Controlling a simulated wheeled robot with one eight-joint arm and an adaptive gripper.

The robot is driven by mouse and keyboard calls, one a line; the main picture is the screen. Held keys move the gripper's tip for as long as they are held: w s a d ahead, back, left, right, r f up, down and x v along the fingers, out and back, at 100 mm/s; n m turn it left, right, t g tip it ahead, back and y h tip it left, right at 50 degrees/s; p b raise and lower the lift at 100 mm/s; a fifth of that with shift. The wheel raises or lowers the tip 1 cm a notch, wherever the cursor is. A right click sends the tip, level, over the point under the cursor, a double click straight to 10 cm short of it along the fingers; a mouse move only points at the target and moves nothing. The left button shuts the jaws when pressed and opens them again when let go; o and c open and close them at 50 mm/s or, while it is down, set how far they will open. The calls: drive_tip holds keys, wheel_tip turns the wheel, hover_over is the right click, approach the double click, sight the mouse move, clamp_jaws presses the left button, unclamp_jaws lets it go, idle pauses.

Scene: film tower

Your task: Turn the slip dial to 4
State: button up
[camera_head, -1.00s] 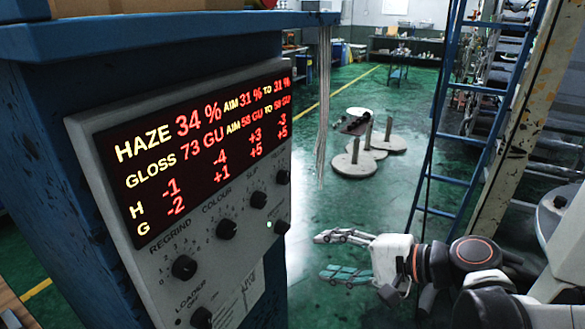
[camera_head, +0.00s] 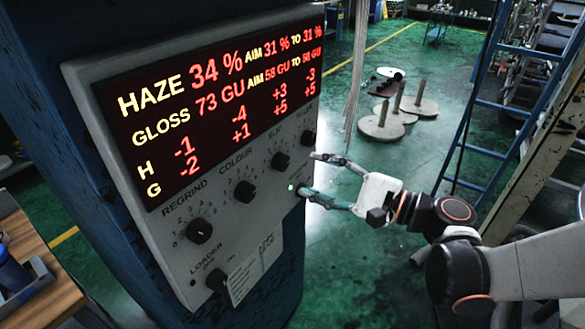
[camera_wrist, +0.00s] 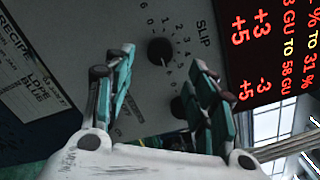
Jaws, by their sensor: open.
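The slip dial (camera_head: 281,160) is a small black knob on the grey control panel, under the red-lit display. It also shows in the wrist view (camera_wrist: 160,51), with the word SLIP and a ring of numbers around it. Its pointer is too small to read surely. My gripper (camera_head: 310,173) is open beside the panel's right edge in the head view. In the wrist view my gripper (camera_wrist: 164,60) has its teal fingers spread to either side of the slip dial, apart from it. Nothing is between the fingers but the view of the panel.
The colour dial (camera_head: 245,191), regrind dial (camera_head: 199,230) and loader knob (camera_head: 216,280) sit left of the slip dial. Another knob (camera_head: 308,138) is to its right. The display (camera_head: 220,110) reads haze 34 % and gloss 73 GU.

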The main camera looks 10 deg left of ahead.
sight(285, 164)
drive_tip(key=b+x, duration=0.1)
drive_tip(key=x, duration=0.5)
drive_tip(key=shift+w+a, duration=0.15)
drive_tip(key=shift+a, duration=0.15)
drive_tip(key=c, duration=1.1)
